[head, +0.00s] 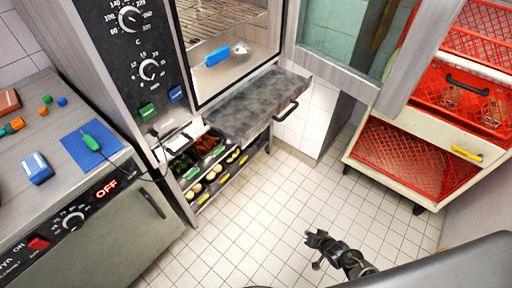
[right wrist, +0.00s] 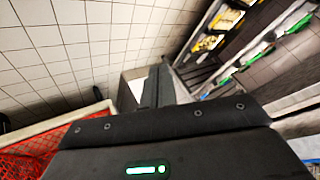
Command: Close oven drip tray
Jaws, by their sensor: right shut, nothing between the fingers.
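The oven drip tray (head: 250,103), a grey mottled slab with a black bar handle (head: 287,111) on its front, juts out below the oven chamber in the head view. It stands pulled out from the oven (head: 205,30). My right gripper (head: 313,241) is low over the tiled floor in the head view, well below and apart from the tray. It is shut and empty. Its dark fingers (right wrist: 158,88) also show in the right wrist view. I cannot make out the drip tray in the right wrist view. My left gripper is not in view.
The glass oven door (head: 345,40) stands open to the right of the tray. A rack of food trays (head: 205,180) is below it. A cart with red crates (head: 410,160) stands at right, a counter (head: 75,115) at left. White tiled floor (head: 260,220) is clear between.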

